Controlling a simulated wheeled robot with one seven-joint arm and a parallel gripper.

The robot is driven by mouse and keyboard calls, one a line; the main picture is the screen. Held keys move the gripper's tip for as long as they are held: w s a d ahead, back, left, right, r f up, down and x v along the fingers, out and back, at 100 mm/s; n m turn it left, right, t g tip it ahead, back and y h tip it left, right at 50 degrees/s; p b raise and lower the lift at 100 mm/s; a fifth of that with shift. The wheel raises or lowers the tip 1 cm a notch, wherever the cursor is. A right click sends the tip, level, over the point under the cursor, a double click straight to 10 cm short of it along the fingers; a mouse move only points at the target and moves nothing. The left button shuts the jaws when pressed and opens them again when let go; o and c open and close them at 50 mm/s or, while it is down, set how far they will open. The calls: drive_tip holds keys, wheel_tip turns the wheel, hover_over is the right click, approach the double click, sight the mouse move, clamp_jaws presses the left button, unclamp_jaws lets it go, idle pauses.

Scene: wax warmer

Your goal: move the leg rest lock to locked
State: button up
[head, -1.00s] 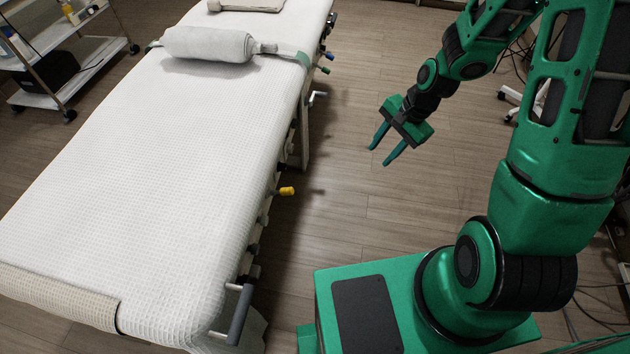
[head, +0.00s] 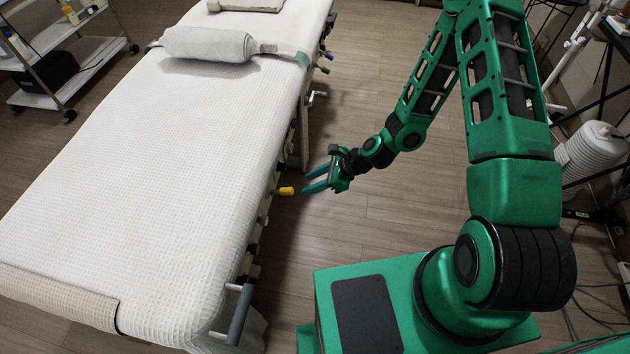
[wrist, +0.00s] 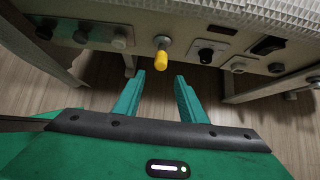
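My gripper (head: 308,183) is open and empty beside the bed's right side, its fingers pointing at the bed. A yellow-tipped lever (head: 286,191) sticks out from the bed's side just ahead of the fingertips. In the wrist view the yellow tip (wrist: 161,58) shows beyond and between the open fingers (wrist: 160,77), apart from both. To its right are a black knob on a pale plate (wrist: 206,54) and a black lever (wrist: 268,45). No label is readable, so I cannot tell which control is the leg rest lock or its setting.
The white-covered bed (head: 140,180) fills the left. Several small knobs line its side panel, including one left of the yellow lever (wrist: 119,40). A grey handle (head: 240,315) juts out at the near corner. Bare floor (head: 390,220) lies between bed and arm.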

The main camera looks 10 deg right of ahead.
sight(292, 191)
drive_tip(key=shift+x, duration=3.95)
drive_tip(key=shift+w+a+f, duration=0.1)
drive_tip(key=shift+a+f, duration=0.05)
drive_tip(key=shift+a, duration=0.05)
drive_tip(key=c, duration=0.9)
drive_tip(key=shift+d+f, duration=0.2)
drive_tip(key=shift+f, duration=2.8)
drive_tip(key=o, duration=0.9)
drive_tip(key=shift+r, duration=0.15)
